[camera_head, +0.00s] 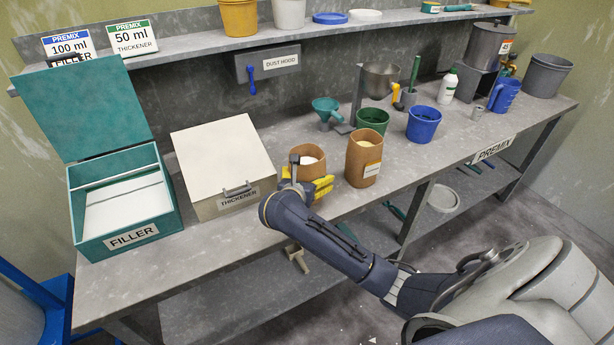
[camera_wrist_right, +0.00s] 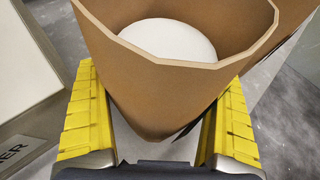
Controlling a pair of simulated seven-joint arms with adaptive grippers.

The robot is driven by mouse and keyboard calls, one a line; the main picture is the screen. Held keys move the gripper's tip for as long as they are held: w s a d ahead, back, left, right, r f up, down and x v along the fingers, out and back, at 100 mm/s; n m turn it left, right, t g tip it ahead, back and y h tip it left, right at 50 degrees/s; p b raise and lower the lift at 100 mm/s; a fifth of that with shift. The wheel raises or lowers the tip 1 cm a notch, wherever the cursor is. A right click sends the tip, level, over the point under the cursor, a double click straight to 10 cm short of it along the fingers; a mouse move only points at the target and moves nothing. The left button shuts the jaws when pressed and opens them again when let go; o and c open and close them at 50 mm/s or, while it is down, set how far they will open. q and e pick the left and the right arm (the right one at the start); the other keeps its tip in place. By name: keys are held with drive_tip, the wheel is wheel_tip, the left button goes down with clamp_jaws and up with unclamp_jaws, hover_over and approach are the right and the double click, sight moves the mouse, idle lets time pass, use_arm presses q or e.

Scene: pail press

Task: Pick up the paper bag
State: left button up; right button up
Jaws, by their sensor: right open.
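A brown paper bag (camera_head: 308,155) with an open top and white contents stands on the grey bench, right of the thickener box. In the right wrist view the bag (camera_wrist_right: 180,85) sits between the yellow fingers of my right gripper (camera_wrist_right: 160,135). My right gripper (camera_head: 305,184) is open, with one finger on each side of the bag's near wall. Whether the fingers touch it I cannot tell. The bag's lower part is hidden behind the gripper. A taller brown bag (camera_head: 364,158) with a label stands just to the right. My left gripper is not in view.
The closed thickener box (camera_head: 222,160) is close on the left, and the open teal filler box (camera_head: 127,205) is beyond it. A green pail (camera_head: 372,121), a blue pail (camera_head: 423,125) and a teal funnel (camera_head: 327,108) stand farther back. The front bench strip left of my gripper is clear.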

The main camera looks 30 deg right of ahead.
drive_tip(key=c, duration=1.5)
drive_tip(key=shift+r, duration=0.1)
